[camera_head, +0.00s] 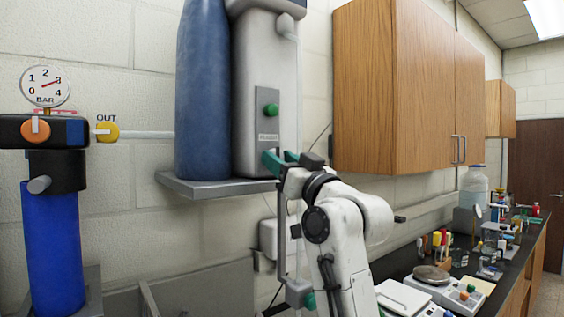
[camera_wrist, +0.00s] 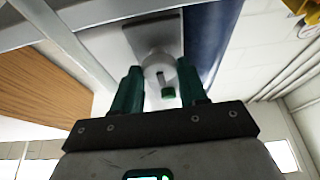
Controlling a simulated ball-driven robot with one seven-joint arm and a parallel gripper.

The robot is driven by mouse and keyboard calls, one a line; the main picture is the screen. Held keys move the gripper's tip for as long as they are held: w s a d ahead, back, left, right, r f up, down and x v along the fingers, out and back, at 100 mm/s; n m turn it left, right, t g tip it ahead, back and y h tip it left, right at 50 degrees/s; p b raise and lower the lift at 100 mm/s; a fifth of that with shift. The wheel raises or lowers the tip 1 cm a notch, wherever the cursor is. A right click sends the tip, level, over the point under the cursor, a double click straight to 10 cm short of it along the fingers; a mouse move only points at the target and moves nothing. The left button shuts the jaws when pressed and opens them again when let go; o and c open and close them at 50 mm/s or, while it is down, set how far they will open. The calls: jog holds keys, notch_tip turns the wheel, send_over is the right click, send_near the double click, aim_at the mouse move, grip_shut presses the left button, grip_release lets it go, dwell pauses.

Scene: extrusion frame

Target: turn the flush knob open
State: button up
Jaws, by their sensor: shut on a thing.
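A grey upright plate (camera_head: 267,126) is on the front of the pale tank, with a round green knob (camera_head: 271,109) high on it and a small label below. My gripper (camera_head: 281,157) reaches the plate's lower end from the right. In the wrist view its two green fingers (camera_wrist: 161,78) stand on either side of a pale round flush knob (camera_wrist: 156,60) and are shut on it.
A blue cylinder (camera_head: 202,90) stands beside the tank (camera_head: 254,60) on a grey wall shelf (camera_head: 215,187). A wooden cabinet (camera_head: 364,90) hangs to the right. A gauge (camera_head: 45,86) and blue filter (camera_head: 52,240) are at left. A cluttered dark bench (camera_head: 504,285) is at lower right.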

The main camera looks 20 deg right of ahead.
jog(key=shift+c, duration=1.2)
jog(key=shift+n+b, duration=0.3)
jog(key=shift+w+d+r+n+g+y+b, duration=0.1)
jog(key=shift+n+g+y+b, duration=0.95)
jog(key=shift+n, duration=2.6)
jog(key=shift+s+d+r+n+g+y+b, duration=0.1)
jog(key=shift+n+g+y+b, duration=0.45)
jog(key=shift+n+g, duration=2.05)
jog(key=shift+w+d+n+g+y+b, duration=0.2)
jog(key=shift+n+y+b, duration=0.6)
jog(key=shift+n, duration=3.85)
jog(key=shift+s+a, duration=0.1)
jog(key=shift+a, duration=0.1)
